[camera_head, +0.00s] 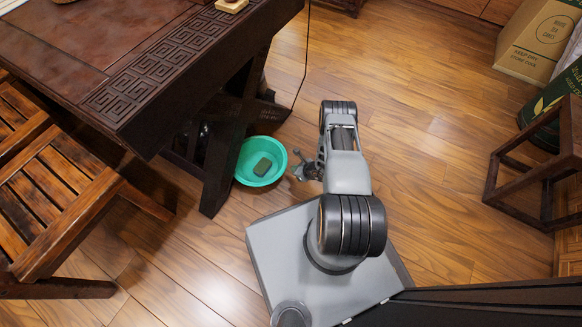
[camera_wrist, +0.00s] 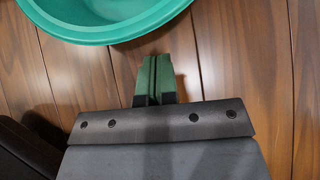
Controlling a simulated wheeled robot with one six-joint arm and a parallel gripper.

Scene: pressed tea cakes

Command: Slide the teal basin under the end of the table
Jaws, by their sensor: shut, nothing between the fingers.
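The teal basin (camera_head: 246,172) stands on the wooden floor beside the leg of the dark carved table (camera_head: 150,92), at the table's right end. Part of its left side is hidden behind the table leg. My gripper (camera_head: 298,175) is low, just right of the basin. In the wrist view the basin's rim (camera_wrist: 110,38) fills the top left, and my shut, empty green fingertips (camera_wrist: 154,62) point toward it with a small gap of floor showing. Whether they touch cannot be told from the head view.
The dark table leg (camera_head: 222,165) stands close left of the basin. A slatted wooden chair (camera_head: 50,190) is at the left. A cardboard box (camera_head: 535,42) and a dark wooden stool (camera_head: 520,180) are at the right. Bare floor (camera_head: 420,90) lies behind my arm.

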